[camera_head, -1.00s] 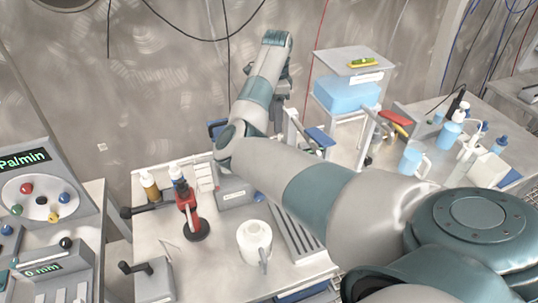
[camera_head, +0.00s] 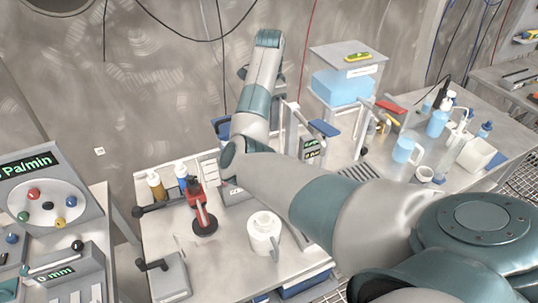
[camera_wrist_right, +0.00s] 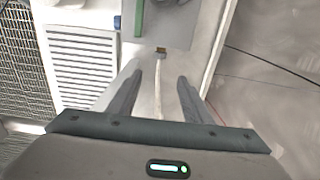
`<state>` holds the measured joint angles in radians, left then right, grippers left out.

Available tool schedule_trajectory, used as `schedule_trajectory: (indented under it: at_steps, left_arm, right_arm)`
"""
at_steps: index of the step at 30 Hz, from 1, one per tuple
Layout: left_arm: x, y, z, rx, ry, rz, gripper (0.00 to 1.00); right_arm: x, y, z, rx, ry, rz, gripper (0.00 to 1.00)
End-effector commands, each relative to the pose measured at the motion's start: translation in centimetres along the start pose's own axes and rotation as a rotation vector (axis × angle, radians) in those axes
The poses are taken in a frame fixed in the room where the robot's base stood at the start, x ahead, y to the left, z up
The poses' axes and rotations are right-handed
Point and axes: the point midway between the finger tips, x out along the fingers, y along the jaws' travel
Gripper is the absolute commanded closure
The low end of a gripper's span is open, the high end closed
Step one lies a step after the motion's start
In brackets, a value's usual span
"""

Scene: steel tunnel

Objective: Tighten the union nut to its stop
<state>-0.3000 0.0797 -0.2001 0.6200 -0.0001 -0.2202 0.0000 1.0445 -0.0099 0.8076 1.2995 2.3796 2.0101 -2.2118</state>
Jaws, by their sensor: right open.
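My right arm reaches across the head view from the lower right, bends above the bench and extends away toward the wall. Its fingers cannot be made out clearly there. In the right wrist view my right gripper (camera_wrist_right: 160,84) is open, its two dark fingers apart. A pale, narrow rod or hose (camera_wrist_right: 158,88) shows between the fingers, ending at a small brownish fitting (camera_wrist_right: 161,51) ahead of the fingertips. I cannot tell whether this fitting is the union nut, nor whether anything touches the fingers. My left gripper is not in view.
The bench holds a red stand (camera_head: 203,212), a white pot (camera_head: 264,231) and small bottles (camera_head: 156,185). A clear tank with blue liquid (camera_head: 340,88) stands behind. Blue bottles (camera_head: 438,121) and a jug (camera_head: 406,149) crowd the right table. A control panel (camera_head: 45,205) stands left.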

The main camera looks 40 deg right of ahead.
Motion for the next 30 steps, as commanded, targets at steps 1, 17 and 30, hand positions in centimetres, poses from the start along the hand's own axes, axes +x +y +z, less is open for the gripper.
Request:
schedule_trajectory:
  at_steps: [1, 17, 30]
  left_arm:
    - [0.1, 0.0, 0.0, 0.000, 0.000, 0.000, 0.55]
    - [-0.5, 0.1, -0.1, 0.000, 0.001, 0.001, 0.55]
    - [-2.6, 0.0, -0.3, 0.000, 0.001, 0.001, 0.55]
  right_arm:
    - [0.3, 0.0, -0.1, 0.000, 0.002, 0.002, 0.55]
    - [7.4, 0.2, 0.0, 0.000, 0.001, 0.007, 0.55]
    - [14.9, 0.1, 0.0, 0.000, 0.000, 0.005, 0.55]
